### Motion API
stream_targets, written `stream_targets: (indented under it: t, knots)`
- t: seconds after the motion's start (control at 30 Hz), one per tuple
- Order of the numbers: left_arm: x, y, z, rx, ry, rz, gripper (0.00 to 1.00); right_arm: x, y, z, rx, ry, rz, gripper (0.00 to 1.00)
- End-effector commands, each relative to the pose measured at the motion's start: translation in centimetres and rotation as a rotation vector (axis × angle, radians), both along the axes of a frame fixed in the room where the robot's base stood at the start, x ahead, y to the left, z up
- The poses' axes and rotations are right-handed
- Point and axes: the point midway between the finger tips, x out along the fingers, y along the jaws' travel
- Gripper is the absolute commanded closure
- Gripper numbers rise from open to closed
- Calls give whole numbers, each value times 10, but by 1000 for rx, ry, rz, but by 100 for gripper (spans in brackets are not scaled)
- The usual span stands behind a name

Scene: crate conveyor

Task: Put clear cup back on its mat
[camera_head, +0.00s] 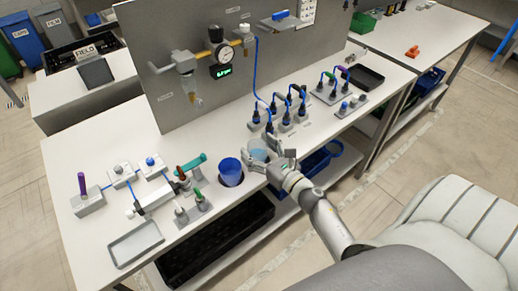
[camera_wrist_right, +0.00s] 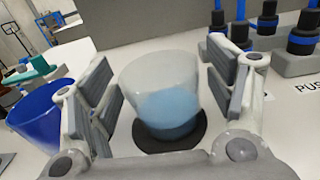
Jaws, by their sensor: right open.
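The clear cup (camera_head: 258,150) is on the white bench, right of the blue cup (camera_head: 231,171). My right gripper (camera_head: 273,158) is around it and partly hides it. In the right wrist view the clear cup (camera_wrist_right: 160,75) has a bluish lower part and is between the open fingers of my right gripper (camera_wrist_right: 163,85), with gaps on both sides. A dark round mat (camera_wrist_right: 170,146) shows under its base. The cup appears to stand on this mat; its far edge is hidden. My left gripper is not in view.
Black-and-blue connectors (camera_head: 285,115) stand behind and right of the cup. A fixture with a teal handle (camera_head: 190,163) is to the left. The grey panel (camera_head: 160,60) with the gauge rises behind. A grey tray (camera_head: 135,243) lies at the front left.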

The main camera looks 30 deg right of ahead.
Motion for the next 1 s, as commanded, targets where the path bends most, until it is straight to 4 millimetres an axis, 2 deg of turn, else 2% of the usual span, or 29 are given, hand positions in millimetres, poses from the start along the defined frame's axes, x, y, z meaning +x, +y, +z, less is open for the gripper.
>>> stream_targets:
  t: [0.2,0.37,0.7,0.9,1.0]
  knots:
    - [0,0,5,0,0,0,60,-2,0,4,1,1,0,24]
    - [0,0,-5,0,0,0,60,-26,-2,0,-1,2,0,24]
    - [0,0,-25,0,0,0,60,-88,-7,-1,1,2,-1,24]
    - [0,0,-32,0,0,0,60,-112,-9,1,2,1,0,24]
    - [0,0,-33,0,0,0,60,-117,-10,2,0,0,-1,24]
